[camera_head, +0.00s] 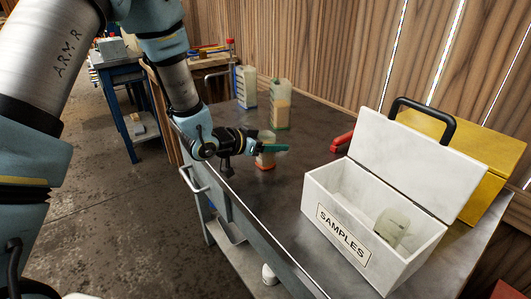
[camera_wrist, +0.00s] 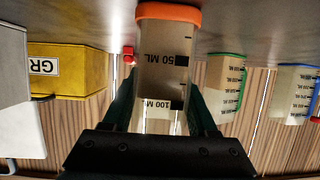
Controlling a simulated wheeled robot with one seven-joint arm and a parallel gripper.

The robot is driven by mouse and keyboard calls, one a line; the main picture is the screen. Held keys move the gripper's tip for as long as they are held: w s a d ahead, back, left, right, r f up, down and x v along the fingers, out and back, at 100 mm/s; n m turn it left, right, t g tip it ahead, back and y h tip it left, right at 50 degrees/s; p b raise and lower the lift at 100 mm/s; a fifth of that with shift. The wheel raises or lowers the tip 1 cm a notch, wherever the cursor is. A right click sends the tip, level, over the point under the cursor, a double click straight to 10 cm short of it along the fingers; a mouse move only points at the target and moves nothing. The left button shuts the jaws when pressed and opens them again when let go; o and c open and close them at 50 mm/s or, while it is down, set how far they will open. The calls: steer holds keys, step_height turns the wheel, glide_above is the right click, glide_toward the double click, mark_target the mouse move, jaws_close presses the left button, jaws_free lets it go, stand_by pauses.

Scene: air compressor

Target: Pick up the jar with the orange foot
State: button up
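The jar with the orange foot (camera_head: 265,158) stands upright on the dark bench top, near its left edge. In the wrist view the picture is upside down, and the clear jar (camera_wrist: 164,60) shows its orange foot at the top and 50 ML and 100 ML marks. My gripper (camera_head: 268,149) is level with the jar in the head view, a green finger crossing in front of it. In the wrist view my gripper's (camera_wrist: 161,90) green fingers flank the jar, spread about its width. Contact at the fingertips is hard to make out.
Jars with a green foot (camera_head: 281,105) and a blue foot (camera_head: 246,87) stand behind. An open white SAMPLES box (camera_head: 318,207) holding a pale jar (camera_head: 391,227) is on the right, before a yellow box (camera_head: 488,150). A red object (camera_head: 342,141) lies between.

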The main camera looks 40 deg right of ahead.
jaws_close()
stand_by(0.3)
